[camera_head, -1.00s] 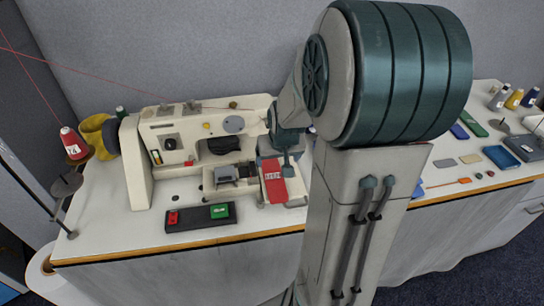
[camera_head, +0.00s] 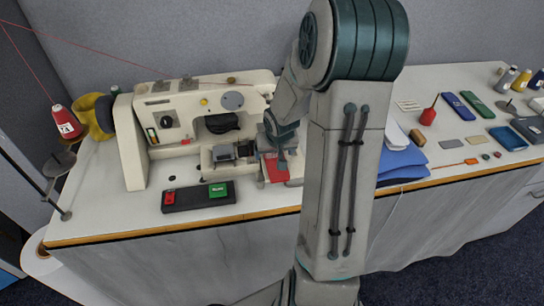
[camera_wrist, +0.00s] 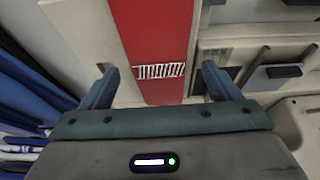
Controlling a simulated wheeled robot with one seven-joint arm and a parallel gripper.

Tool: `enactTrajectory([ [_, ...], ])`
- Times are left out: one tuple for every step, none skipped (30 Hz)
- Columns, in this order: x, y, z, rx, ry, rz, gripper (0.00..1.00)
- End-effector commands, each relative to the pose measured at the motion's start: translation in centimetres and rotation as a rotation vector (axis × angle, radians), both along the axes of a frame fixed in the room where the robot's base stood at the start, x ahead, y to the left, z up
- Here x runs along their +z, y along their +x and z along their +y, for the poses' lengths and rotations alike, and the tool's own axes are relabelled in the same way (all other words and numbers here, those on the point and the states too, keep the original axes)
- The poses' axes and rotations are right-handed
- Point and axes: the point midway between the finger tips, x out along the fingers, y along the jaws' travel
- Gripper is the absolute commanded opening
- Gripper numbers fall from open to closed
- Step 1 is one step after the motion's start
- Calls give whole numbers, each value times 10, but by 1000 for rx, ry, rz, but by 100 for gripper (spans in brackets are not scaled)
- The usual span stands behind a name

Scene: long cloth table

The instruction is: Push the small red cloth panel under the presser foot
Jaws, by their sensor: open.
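The small red cloth panel (camera_head: 277,169) lies at the right end of the sewing machine's bed, partly hidden by my gripper in the head view. In the wrist view the red panel (camera_wrist: 158,35) runs up from between my fingers and has a white striped mark. My gripper (camera_wrist: 159,78) is open, with one finger on each side of the panel. I cannot tell whether the fingers touch it. The cream sewing machine (camera_head: 163,103) stands left of my arm. The presser foot is not clearly made out in either view.
A black control box (camera_head: 198,196) with red and green buttons sits in front of the machine. Folded blue cloth (camera_head: 402,163) lies just right of my arm. A red thread cone (camera_head: 67,122) stands at left.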

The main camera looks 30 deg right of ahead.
Motion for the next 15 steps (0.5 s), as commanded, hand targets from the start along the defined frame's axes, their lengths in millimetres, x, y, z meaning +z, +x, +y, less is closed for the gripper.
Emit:
enactTrajectory([
  [-4,1,0,0,0,0,84],
  [-5,2,-1,0,0,0,84],
  [-7,2,-1,0,-1,-1,84],
  [-7,3,-1,0,-1,0,84],
  [-8,3,-1,0,-1,0,84],
  [-8,3,-1,0,-1,0,84],
  [-8,3,-1,0,-1,0,84],
  [-8,3,-1,0,-1,0,84],
  [-8,3,-1,0,-1,0,84],
  [-8,3,-1,0,-1,0,84],
  [-8,3,-1,0,-1,0,84],
  [-8,3,-1,0,-1,0,84],
  [-8,3,-1,0,-1,0,84],
  [-8,3,-1,0,-1,0,75],
  [-8,3,-1,0,-1,0,64],
])
